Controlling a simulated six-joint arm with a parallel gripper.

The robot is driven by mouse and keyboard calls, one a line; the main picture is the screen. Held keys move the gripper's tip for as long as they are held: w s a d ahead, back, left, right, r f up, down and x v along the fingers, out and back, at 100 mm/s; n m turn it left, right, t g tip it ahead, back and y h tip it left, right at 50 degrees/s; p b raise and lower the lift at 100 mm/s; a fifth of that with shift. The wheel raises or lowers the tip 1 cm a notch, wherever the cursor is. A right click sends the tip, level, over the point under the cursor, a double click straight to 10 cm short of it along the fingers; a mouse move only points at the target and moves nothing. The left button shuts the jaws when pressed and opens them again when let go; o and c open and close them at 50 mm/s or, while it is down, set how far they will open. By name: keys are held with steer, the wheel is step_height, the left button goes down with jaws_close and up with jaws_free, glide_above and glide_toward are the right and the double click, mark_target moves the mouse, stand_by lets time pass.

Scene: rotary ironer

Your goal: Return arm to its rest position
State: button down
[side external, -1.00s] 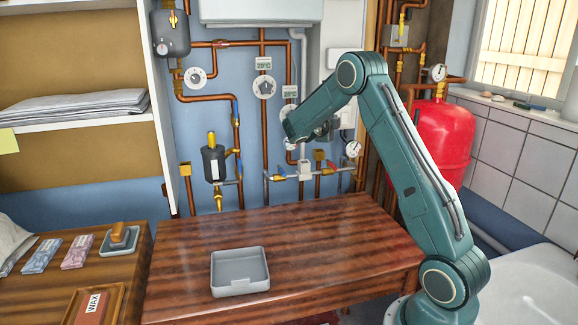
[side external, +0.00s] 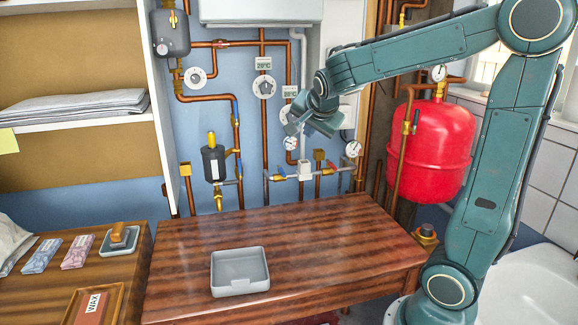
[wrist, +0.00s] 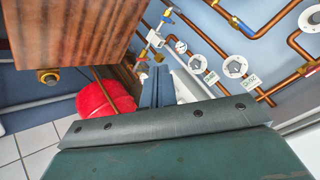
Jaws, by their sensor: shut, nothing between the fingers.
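My arm rises on the right and reaches left across the picture in the side external view. My gripper (side external: 292,128) hangs above the back of the wooden table, in front of the wall pipes, pointing down and left. Its fingers look together in the wrist view (wrist: 156,88), with nothing between them. It is well clear of the tabletop; its exact gap to the pipes cannot be told.
A grey open tray (side external: 240,290) sits on the wooden table (side external: 330,240). A red tank (side external: 432,150) stands behind my arm. Copper pipes, gauges and a thermostat dial (side external: 264,87) line the wall. A side bench (side external: 122,275) stands at left.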

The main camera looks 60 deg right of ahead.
steer(key=s+a+f+n+y, duration=0.2)
steer(key=s+a+n+y, duration=0.1)
steer(key=s+a+n, duration=0.6)
steer(key=s+a+f+n+y, duration=0.2)
steer(key=s+a+n+y, duration=0.2)
steer(key=s+a+n, duration=0.5)
steer(key=shift+a, duration=1.25)
